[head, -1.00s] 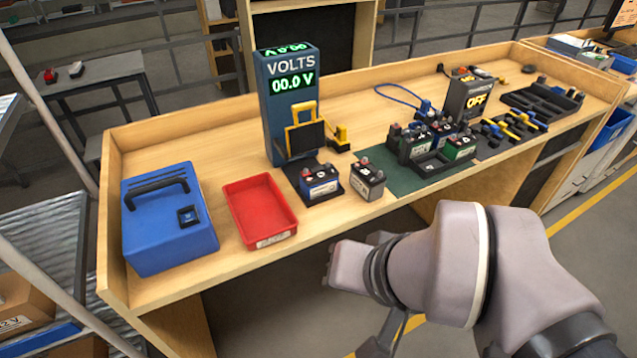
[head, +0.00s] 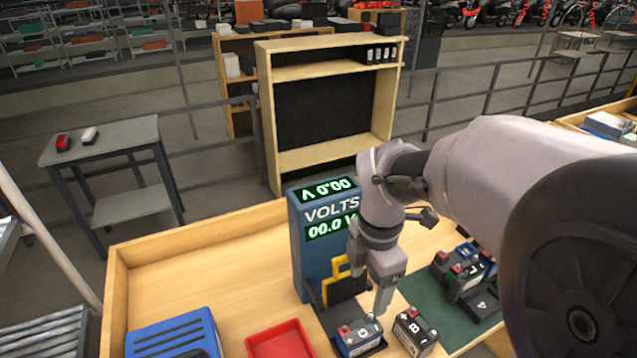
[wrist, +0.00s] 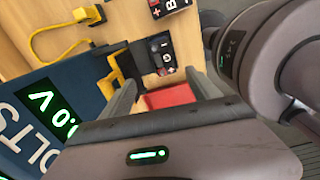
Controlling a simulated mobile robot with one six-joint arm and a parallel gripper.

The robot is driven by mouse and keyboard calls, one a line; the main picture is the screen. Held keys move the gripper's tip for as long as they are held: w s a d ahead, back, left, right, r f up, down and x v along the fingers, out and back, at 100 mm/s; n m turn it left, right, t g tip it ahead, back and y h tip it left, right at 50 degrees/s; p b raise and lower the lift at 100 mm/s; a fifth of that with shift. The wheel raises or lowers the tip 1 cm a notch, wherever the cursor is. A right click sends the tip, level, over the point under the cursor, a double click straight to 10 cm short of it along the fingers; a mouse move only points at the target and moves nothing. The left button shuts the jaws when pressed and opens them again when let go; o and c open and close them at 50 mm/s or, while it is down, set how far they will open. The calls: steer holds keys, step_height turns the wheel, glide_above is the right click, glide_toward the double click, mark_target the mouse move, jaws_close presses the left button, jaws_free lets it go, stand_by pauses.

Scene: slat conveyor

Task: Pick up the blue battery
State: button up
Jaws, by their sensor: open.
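My gripper (head: 383,298) is open and empty, pointing down just above and to the right of this battery in the head view. In the wrist view my gripper (wrist: 162,79) shows both fingers apart, with the battery (wrist: 163,53) beyond the tips. A dark grey battery marked B (head: 415,331) stands right of it and shows partly in the wrist view (wrist: 171,6).
A red tray (head: 281,342) and a blue case (head: 172,335) stand to the left. A rack of batteries (head: 459,285) is on the green mat to the right, partly hidden by my arm. A yellow clamp (head: 343,266) is on the tester. The bench's left back is clear.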

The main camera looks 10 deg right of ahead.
mark_target(360, 329)
steer(key=shift+n, duration=0.4)
steer(key=f+b, duration=0.2)
steer(key=f, duration=0.2)
steer(key=f+b, duration=0.2)
steer(key=f, duration=0.2)
steer(key=f+b, duration=0.2)
steer(key=f, duration=0.3)
steer(key=shift+s+f, duration=0.1)
steer(key=shift+s, duration=0.3)
step_height(360, 329, down, 4)
steer(key=shift+a+f+b, duration=0.1)
steer(key=shift+f+b, duration=0.15)
steer(key=shift+b, duration=0.95)
steer(key=shift+r, duration=0.1)
jaws_close()
